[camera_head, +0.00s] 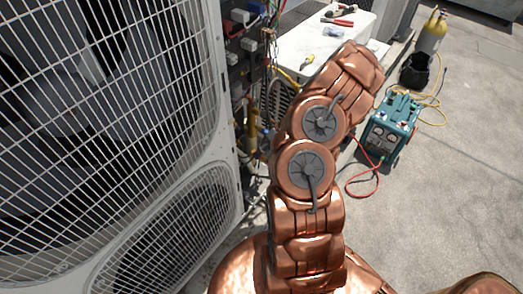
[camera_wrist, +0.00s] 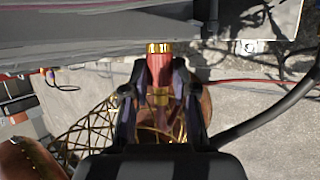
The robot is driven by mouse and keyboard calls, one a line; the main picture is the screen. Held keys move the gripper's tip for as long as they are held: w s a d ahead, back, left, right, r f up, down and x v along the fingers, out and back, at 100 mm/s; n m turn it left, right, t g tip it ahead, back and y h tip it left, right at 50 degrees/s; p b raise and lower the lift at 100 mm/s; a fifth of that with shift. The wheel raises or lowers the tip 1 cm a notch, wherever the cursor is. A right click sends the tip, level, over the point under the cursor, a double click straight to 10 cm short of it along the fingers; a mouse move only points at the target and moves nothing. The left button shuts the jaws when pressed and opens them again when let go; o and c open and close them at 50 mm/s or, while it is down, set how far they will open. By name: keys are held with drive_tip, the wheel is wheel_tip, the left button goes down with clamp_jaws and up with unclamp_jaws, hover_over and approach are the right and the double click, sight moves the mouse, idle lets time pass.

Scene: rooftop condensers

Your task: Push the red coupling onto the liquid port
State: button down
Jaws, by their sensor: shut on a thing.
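In the wrist view my gripper (camera_wrist: 161,82) is shut on the red coupling (camera_wrist: 160,65), with a dark finger on each side of it. The coupling has a gold-coloured brass ring (camera_wrist: 159,47) at its end pointing away from the gripper. The grey unit casing (camera_wrist: 80,35) spans the top of the wrist view, close beyond the coupling. I cannot tell whether the ring touches anything. In the head view my copper-coloured arm covers the gripper and the coupling. Brass fittings (camera_head: 252,125) show at the condenser's open side. I cannot tell which is the liquid port.
The large condenser (camera_head: 110,130) with wire grilles fills the left. A white box (camera_head: 312,50) with red-handled pliers (camera_head: 338,21) stands behind. Bare concrete is open at far right.

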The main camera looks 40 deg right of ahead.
drive_tip(key=w+b, duration=0.1)
drive_tip(key=w, duration=0.1)
drive_tip(key=w+a+b, duration=0.1)
drive_tip(key=w+b, duration=0.1)
drive_tip(key=shift+w, duration=0.15)
idle(0.4)
drive_tip(key=shift+r+p, duration=0.1)
drive_tip(key=shift+p, duration=0.5)
drive_tip(key=shift+w+a+p, duration=0.15)
drive_tip(key=shift+w+p, duration=0.15)
drive_tip(key=shift+w, duration=0.4)
drive_tip(key=shift+w+a+p, duration=0.15)
drive_tip(key=shift+w+p, duration=0.15)
drive_tip(key=shift+w, duration=0.35)
idle(2.5)
drive_tip(key=c, duration=0.8)
unclamp_jaws()
drive_tip(key=shift+c, duration=0.2)
